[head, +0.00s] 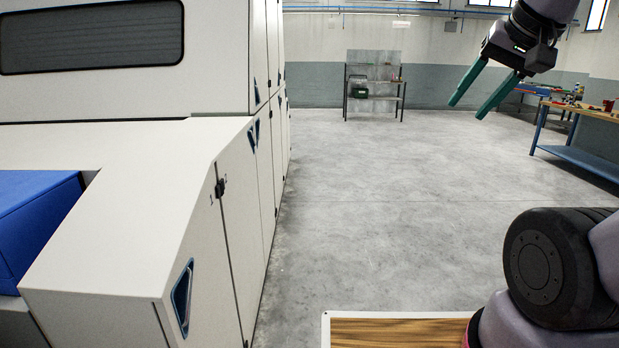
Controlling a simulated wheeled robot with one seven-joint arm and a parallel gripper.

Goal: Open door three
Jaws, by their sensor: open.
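A long white carding machine (110,150) fills the left side, with a row of side doors running away from me. The nearest door (195,265) has a mark like a 1 and a blue-rimmed triangular handle (182,297). The door behind it (240,205) has a mark like a 2. A further door (266,175) follows, seen at a steep slant; I cannot read a three on it. Two blue handles (254,134) sit close together near their upper edges. The doors look closed. My gripper (466,108), with green fingers, is open and empty in the air at upper right, well away from the doors.
The grey concrete floor (390,210) beside the machine is clear. A metal shelf rack (374,98) stands by the far wall. A blue workbench (580,155) with small items stands at right. A wood-grained board (400,333) shows at bottom centre.

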